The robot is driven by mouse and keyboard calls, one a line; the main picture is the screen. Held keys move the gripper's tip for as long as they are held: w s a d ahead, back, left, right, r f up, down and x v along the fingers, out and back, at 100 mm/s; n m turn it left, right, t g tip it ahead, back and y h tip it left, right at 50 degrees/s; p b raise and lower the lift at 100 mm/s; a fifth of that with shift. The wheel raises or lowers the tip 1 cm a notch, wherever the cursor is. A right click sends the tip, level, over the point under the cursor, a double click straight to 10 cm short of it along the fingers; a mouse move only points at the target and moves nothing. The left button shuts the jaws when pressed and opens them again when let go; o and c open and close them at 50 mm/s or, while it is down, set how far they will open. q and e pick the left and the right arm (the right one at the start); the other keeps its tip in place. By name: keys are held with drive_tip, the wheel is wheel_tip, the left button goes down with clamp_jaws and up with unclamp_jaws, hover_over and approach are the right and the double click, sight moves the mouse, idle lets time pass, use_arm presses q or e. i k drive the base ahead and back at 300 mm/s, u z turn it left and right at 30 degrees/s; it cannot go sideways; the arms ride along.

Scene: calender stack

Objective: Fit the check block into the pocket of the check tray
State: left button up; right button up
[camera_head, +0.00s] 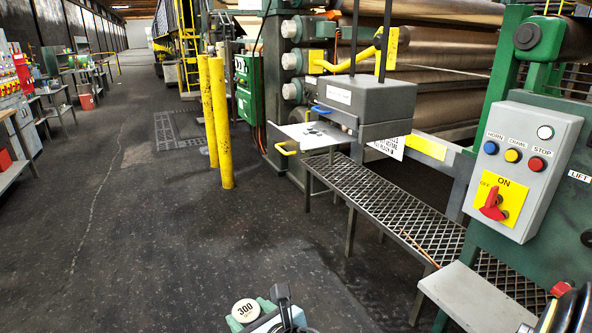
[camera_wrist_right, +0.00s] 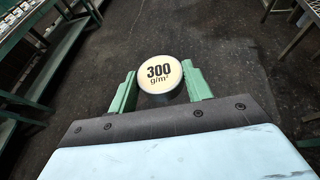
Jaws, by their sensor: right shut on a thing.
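The check block (camera_head: 244,310) shows a round cream top marked 300 at the bottom of the head view. My right gripper (camera_head: 248,313) is shut on it, with a green finger on either side. In the right wrist view the check block (camera_wrist_right: 160,73) reads "300 g/m²" and sits between the fingers; its lower body is mostly hidden. What looks like the check tray (camera_head: 310,134) is a pale plate with dark marks and a yellow handle, sticking out under a grey box. It is well beyond and above the gripper in the picture. Its pocket is too small to make out. My left gripper is not in view.
The grey box (camera_head: 365,98) stands by the large rollers. A mesh walkway (camera_head: 400,205) runs below it. Two yellow posts (camera_head: 220,125) stand left of the tray. A control box (camera_head: 520,165) is at right. The dark floor (camera_head: 140,240) is open at left.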

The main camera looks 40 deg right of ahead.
sight(314, 132)
drive_tip(key=i, duration=2.35)
drive_tip(key=z, duration=2.15)
